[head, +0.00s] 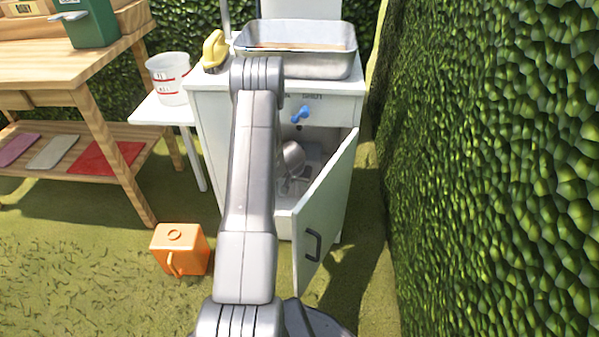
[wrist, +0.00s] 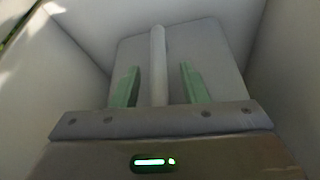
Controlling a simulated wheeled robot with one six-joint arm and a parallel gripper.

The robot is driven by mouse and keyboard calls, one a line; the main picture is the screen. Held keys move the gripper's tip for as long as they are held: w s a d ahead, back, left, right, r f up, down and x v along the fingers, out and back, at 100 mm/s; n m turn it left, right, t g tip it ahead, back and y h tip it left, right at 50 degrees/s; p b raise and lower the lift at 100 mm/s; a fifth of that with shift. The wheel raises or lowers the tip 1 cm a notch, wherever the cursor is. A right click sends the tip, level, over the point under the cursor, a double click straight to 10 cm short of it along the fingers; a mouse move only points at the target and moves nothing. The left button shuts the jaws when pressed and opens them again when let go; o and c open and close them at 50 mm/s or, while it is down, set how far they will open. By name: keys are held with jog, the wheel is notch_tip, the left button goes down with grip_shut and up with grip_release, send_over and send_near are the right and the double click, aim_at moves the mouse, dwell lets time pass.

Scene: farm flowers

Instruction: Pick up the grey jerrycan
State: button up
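The grey jerrycan (wrist: 205,50) fills the middle of the wrist view, inside the white cabinet. Its flat grey face has a pale bar-like handle (wrist: 158,45) running down the middle. My gripper (wrist: 159,67) is open, with one green finger on each side of the handle. A gap shows between the handle and each finger. In the head view my gripper (head: 294,183) reaches into the cabinet, partly hidden by my arm. The jerrycan cannot be made out clearly there.
The white cabinet (head: 210,125) has its door (head: 325,215) swung open to the right. A metal basin (head: 300,65) and a yellow object (head: 214,50) stand on top. An orange jerrycan (head: 190,252) stands on the grass at left. A hedge (head: 490,150) closes off the right.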

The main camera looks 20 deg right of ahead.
grip_shut()
dwell(1.3)
jog(key=shift+w+r, duration=0.1)
